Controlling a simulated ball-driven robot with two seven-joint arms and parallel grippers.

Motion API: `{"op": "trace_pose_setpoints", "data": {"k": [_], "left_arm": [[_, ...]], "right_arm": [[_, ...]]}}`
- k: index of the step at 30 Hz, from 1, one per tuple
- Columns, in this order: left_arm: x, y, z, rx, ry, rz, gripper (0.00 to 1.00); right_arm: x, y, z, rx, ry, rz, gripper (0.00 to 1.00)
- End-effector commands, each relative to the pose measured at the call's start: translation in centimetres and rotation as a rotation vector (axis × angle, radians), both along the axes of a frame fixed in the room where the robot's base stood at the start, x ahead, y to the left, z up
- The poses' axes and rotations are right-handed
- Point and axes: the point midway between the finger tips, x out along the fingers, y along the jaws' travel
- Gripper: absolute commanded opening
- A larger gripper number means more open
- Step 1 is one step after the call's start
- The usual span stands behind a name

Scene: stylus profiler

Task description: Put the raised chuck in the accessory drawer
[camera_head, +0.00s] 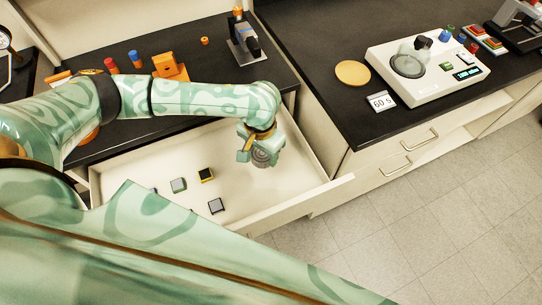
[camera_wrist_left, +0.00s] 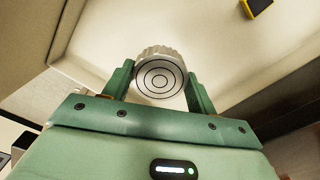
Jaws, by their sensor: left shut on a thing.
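My left gripper (camera_head: 258,149) is shut on the raised chuck (camera_head: 263,157), a round grey metal disc. In the left wrist view the chuck (camera_wrist_left: 160,78) shows concentric rings on its face and a ridged rim, and sits between the two green fingers of the gripper (camera_wrist_left: 160,85). The open accessory drawer (camera_head: 235,195) is a wide cream tray. The gripper and chuck are over the right part of its floor; the gap to the floor is hard to tell. My right gripper is not in view.
Inside the drawer lie several small blocks, among them a black-and-yellow one (camera_head: 206,175), a grey-green one (camera_head: 178,185) and a grey one (camera_head: 216,206). The drawer's right part is otherwise clear. A white instrument (camera_head: 428,70) stands on the right black counter, beside a tan disc (camera_head: 352,73).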

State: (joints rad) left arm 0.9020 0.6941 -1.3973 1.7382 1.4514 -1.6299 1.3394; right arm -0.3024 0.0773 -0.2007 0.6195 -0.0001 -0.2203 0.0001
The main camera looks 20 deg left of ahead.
Motion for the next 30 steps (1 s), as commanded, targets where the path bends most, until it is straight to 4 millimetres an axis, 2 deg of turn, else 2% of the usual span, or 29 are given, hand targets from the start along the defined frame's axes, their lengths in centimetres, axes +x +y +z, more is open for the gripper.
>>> {"op": "trace_pose_setpoints", "data": {"k": [1, 3, 11, 13, 18, 29, 30], "left_arm": [[0.6, -0.3, -2.1, 0.001, 0.008, 0.002, 0.03], [1.6, -0.6, -3.2, 0.0, 0.007, 0.002, 0.03], [3.2, -1.1, -4.6, 0.0, 0.004, 0.001, 0.03], [3.7, -1.2, -5.5, 0.001, 0.005, 0.002, 0.03], [3.6, -1.1, -8.4, 0.002, 0.008, 0.0, 0.03], [3.6, -1.1, -8.2, 0.002, 0.003, 0.0, 0.03], [3.6, -1.1, -8.3, 0.002, 0.003, 0.0, 0.63]], "right_arm": [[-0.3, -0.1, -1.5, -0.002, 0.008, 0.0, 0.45], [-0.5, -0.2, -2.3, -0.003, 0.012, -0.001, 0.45], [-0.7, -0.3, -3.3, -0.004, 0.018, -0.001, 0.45], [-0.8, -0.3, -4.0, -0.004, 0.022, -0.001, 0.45], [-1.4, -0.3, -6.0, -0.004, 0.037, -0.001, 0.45], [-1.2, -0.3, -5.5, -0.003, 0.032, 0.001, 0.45], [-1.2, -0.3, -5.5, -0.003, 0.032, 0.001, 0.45]]}}
